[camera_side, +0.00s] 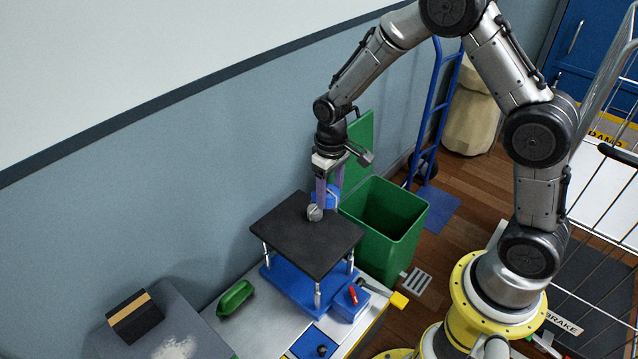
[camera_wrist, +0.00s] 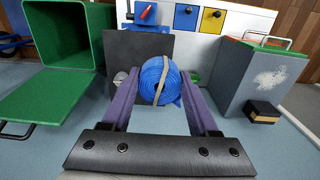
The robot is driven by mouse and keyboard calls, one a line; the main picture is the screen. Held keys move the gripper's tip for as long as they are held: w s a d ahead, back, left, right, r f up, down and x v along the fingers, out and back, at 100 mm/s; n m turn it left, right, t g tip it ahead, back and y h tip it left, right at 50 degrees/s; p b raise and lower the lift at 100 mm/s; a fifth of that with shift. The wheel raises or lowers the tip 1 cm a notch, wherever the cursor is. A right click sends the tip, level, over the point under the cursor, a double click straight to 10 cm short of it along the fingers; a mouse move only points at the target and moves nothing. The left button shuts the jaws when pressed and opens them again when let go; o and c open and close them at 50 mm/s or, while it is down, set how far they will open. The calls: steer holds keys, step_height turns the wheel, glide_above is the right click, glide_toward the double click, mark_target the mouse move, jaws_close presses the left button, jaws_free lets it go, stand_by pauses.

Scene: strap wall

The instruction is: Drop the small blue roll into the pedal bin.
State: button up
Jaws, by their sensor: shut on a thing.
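The small blue roll (camera_wrist: 158,82) is a coiled blue strap with a tan band around it. It sits between the purple fingers of my gripper (camera_wrist: 159,86), which is shut on it. In the side view the roll (camera_side: 332,197) is partly hidden by the fingers of my gripper (camera_side: 328,193), by the back edge of a black platform. I cannot tell its exact height there. The pedal bin (camera_side: 406,246) is green and stands right of the platform, its lid (camera_side: 358,145) up and its mouth open. It also shows at the left of the wrist view (camera_wrist: 98,45).
The black platform (camera_side: 290,238) stands on a blue base on the bench, with a round grey piece (camera_side: 315,212) on top. A grey box (camera_side: 165,325) with a black-and-tan block (camera_side: 134,318) is front left. The wall is close behind.

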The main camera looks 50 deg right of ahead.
steer(key=w+d+m, duration=0.2)
steer(key=w+d, duration=0.5)
steer(key=w, duration=0.5)
steer(key=w+d+f+m, duration=0.1)
steer(key=w+d+f, duration=0.2)
steer(key=d, duration=0.4)
steer(key=w+d+f+m, duration=0.1)
steer(key=w+d+f, duration=0.2)
steer(key=d, duration=0.4)
steer(key=s+d+f+m, duration=0.2)
steer(key=d+f, duration=0.3)
steer(key=d, duration=0.3)
steer(key=s+d+f+m, duration=0.1)
steer(key=s+d+f, duration=0.2)
steer(key=d+f, duration=0.3)
steer(key=s+d+f+m, duration=0.1)
steer(key=s+d+f, duration=0.2)
steer(key=f, duration=0.3)
steer(key=s+d+f+m, duration=0.1)
steer(key=s+d+f, duration=0.3)
steer(key=f, duration=0.3)
steer(key=shift+s+d+f, duration=0.2)
steer(key=shift+s+d, duration=0.05)
steer(key=shift+s, duration=0.25)
